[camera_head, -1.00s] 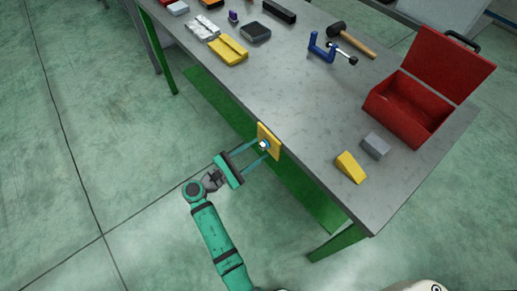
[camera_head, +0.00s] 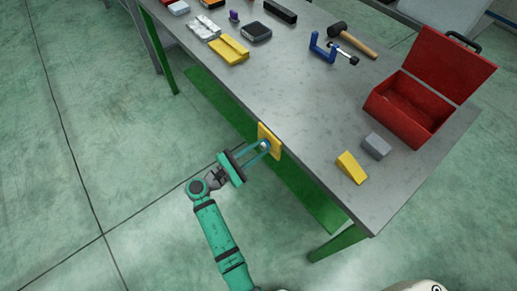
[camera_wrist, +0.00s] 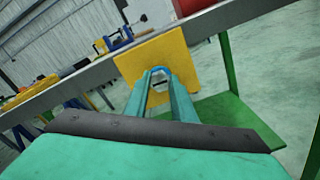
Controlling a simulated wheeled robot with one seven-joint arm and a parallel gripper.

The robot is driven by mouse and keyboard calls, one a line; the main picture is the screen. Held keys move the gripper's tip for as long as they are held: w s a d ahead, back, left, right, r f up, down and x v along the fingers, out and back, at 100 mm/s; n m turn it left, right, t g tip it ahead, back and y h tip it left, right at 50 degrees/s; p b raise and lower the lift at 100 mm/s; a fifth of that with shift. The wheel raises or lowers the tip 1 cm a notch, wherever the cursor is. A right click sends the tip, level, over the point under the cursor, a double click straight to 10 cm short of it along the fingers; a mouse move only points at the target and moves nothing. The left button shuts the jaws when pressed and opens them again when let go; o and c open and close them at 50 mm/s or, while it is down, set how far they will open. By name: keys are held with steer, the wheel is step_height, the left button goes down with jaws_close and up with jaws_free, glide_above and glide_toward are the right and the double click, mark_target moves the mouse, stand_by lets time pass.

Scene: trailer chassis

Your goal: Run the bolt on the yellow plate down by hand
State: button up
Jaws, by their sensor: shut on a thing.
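The yellow plate (camera_head: 270,140) is upright on the front edge of the grey workbench. It also shows in the wrist view (camera_wrist: 183,52), tilted in the picture. My gripper (camera_head: 265,146) reaches the plate's face, its two long fingers closed in around the bolt (camera_wrist: 160,84). In the wrist view the fingertips (camera_wrist: 158,74) meet at the plate, and a blue ring-like edge shows at them. The bolt is mostly hidden between the fingers, so how far it stands out from the plate cannot be told.
On the workbench (camera_head: 310,110) are an open red toolbox (camera_head: 405,110), a yellow wedge (camera_head: 351,168), a grey block (camera_head: 376,146), a blue clamp (camera_head: 322,47) and a mallet (camera_head: 352,40). A green lower shelf (camera_head: 310,190) lies under the bench. The floor in front is clear.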

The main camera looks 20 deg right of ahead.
steer(key=m, duration=1.1)
steer(key=shift+f+m, duration=0.1)
steer(key=shift+m, duration=0.3)
steer(key=m, duration=0.6)
steer(key=shift+a, duration=0.1)
steer(key=m, duration=0.5)
steer(key=shift+m, duration=0.4)
steer(key=m, duration=0.5)
steer(key=shift+w, duration=0.1)
steer(key=m, duration=0.6)
steer(key=shift+m, duration=0.3)
steer(key=m, duration=1.2)
